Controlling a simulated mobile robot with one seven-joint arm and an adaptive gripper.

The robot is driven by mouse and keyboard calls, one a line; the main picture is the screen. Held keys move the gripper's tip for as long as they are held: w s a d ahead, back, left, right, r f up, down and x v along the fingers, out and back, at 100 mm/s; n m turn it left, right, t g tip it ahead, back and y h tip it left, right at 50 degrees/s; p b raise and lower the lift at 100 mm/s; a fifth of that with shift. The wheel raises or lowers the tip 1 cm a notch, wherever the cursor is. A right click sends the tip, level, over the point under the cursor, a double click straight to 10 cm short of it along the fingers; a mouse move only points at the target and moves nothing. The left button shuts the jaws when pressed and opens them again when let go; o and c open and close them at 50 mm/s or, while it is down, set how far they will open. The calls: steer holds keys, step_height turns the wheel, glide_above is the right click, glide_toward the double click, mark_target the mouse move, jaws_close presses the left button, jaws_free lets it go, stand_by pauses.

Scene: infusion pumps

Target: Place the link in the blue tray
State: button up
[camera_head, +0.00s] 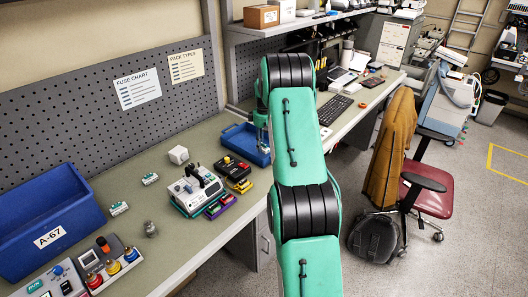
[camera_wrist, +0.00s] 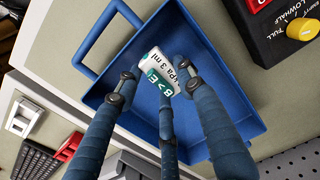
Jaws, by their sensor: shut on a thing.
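The link (camera_wrist: 158,78), a small white block with a green band and black print, is between the fingers of my gripper (camera_wrist: 160,92) in the wrist view. The gripper is shut on it. The blue tray (camera_wrist: 97,98) lies behind the link in that view, with its floor and walls around it. I cannot tell whether the link touches the tray floor. In the head view the tray (camera_head: 237,137) sits on the bench. My gripper is over it there, partly hidden by my green arm, and the link cannot be made out.
A red-and-black box with a yellow knob (camera_wrist: 299,28) is close beside the tray. A grey device (camera_head: 194,187), a white cube (camera_head: 179,155) and similar small white-green blocks (camera_head: 150,179) lie on the bench. A large blue bin (camera_head: 45,225) stands at left. A keyboard (camera_head: 335,109) lies beyond.

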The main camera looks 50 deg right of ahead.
mark_target(264, 146)
steer(key=shift+f+b, duration=0.3)
steer(key=shift+f, duration=1.45)
steer(key=shift+f, duration=0.15)
steer(key=o, duration=1.2)
steer(key=shift+c, duration=0.2)
step_height(264, 146, up, 12)
steer(key=p, duration=0.2)
steer(key=shift+p, duration=0.4)
steer(key=shift+r, duration=0.2)
